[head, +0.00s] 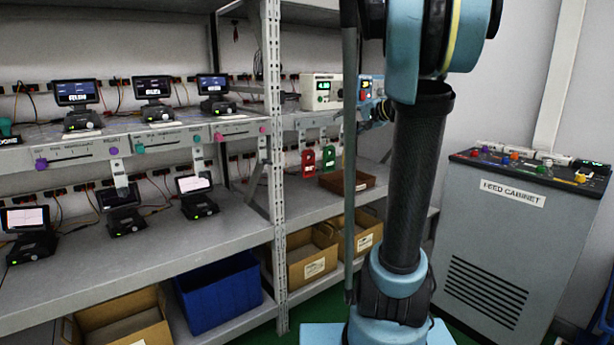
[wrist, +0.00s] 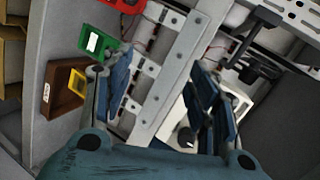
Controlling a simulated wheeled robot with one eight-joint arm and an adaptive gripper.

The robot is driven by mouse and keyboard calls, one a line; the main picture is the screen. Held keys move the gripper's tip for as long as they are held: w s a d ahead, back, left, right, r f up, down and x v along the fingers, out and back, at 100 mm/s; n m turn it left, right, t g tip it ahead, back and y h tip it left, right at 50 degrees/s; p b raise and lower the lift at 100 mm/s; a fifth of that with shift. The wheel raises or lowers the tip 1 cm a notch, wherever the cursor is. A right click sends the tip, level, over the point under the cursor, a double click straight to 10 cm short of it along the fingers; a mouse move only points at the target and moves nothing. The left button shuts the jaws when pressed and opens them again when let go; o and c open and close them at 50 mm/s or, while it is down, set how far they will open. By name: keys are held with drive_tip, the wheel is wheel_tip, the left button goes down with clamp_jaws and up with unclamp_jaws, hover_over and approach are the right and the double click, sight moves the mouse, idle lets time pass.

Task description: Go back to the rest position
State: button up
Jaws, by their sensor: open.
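My gripper (wrist: 160,98) shows in the wrist view with its two blue-padded fingers wide apart and nothing between them. In the head view my arm stands upright right of the middle, and its upper part runs out of the top of the picture. Some of my wrist shows behind the arm, by the upper shelf; the fingers are hidden there. In the wrist view the fingers point toward the shelf back, with a green lockout-like piece (wrist: 97,42) left of the left finger.
The rack (head: 273,150) holds several small display units on two shelves. A brown tray (head: 335,181) sits near red and green pieces. A blue bin (head: 220,297) and cardboard boxes (head: 312,262) stand low. The feed cabinet (head: 500,250) stands at right. Green floor shows between.

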drive_tip(key=s+a+f+n+g+h, duration=0.2)
drive_tip(key=s+f+g, duration=0.1)
drive_tip(key=s+f, duration=0.6)
drive_tip(key=s+a+f+n+g+h, duration=0.2)
drive_tip(key=s+f, duration=0.6)
drive_tip(key=s, duration=0.3)
drive_tip(key=s+d+f+n+g+h, duration=0.1)
drive_tip(key=s+d+f+h, duration=0.1)
drive_tip(key=s+f, duration=0.4)
drive_tip(key=s+d+f+n+g+h, duration=0.1)
drive_tip(key=s+d+f, duration=0.4)
drive_tip(key=s, duration=0.5)
wheel_tip(320, 180, down, 2)
drive_tip(key=shift+f+n+g+h, duration=0.25)
drive_tip(key=shift+n+h, duration=0.45)
drive_tip(key=shift+h, duration=0.5)
drive_tip(key=shift+w+d, duration=0.1)
drive_tip(key=shift+w+f, duration=0.15)
drive_tip(key=shift+w, duration=0.3)
drive_tip(key=shift+c, duration=0.3)
